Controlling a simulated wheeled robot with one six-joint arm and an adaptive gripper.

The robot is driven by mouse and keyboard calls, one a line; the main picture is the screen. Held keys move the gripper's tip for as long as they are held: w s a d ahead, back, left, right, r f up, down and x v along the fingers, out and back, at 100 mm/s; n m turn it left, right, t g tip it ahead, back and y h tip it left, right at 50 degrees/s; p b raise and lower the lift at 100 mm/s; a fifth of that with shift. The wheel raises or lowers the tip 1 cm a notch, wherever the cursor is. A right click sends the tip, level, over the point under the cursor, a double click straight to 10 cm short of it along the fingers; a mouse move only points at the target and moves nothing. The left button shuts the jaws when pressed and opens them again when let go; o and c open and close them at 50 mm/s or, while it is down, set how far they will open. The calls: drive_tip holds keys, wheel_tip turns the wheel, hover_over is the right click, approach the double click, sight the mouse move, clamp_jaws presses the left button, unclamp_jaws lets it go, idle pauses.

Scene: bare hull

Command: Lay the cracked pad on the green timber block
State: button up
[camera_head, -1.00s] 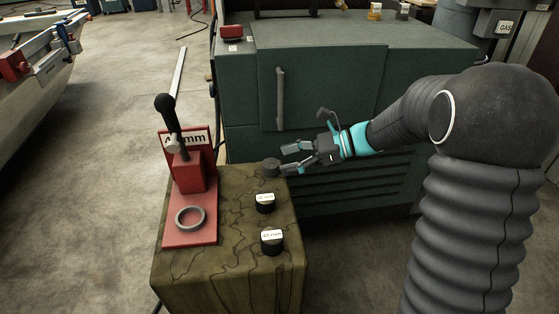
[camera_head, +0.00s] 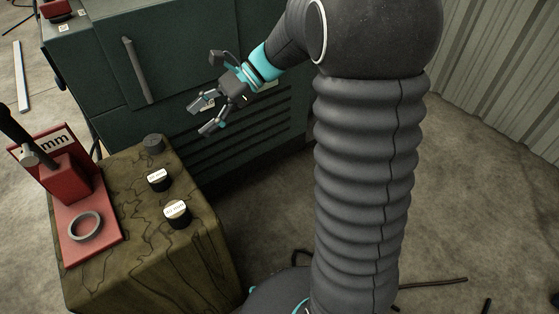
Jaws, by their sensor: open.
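The green timber block (camera_head: 140,265) is an olive block with dark wavy lines, at the lower left. On its top, an unlabelled dark round pad (camera_head: 153,144) lies flat at the far corner. I take it as the cracked pad, but cracks are too small to make out. My gripper (camera_head: 203,117) is open and empty, in the air up and to the right of this pad and apart from it.
Two dark round pieces with white labels, a nearer one (camera_head: 177,215) and a middle one (camera_head: 158,180), stand on the block. A red lever press (camera_head: 98,243) with a grey ring (camera_head: 85,226) occupies its left side. A green cabinet (camera_head: 200,50) stands behind.

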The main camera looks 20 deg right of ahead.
drive_tip(key=s+d+n+t+h, duration=0.3)
drive_tip(key=s+d+n+h, duration=0.2)
drive_tip(key=s, duration=0.5)
drive_tip(key=s+d+n+t+h, duration=0.3)
drive_tip(key=s+d+n+h, duration=0.3)
drive_tip(key=s+n, duration=0.4)
drive_tip(key=shift+s+r+t+h, duration=0.3)
drive_tip(key=shift+s+h, duration=0.3)
drive_tip(key=shift+s, duration=0.15)
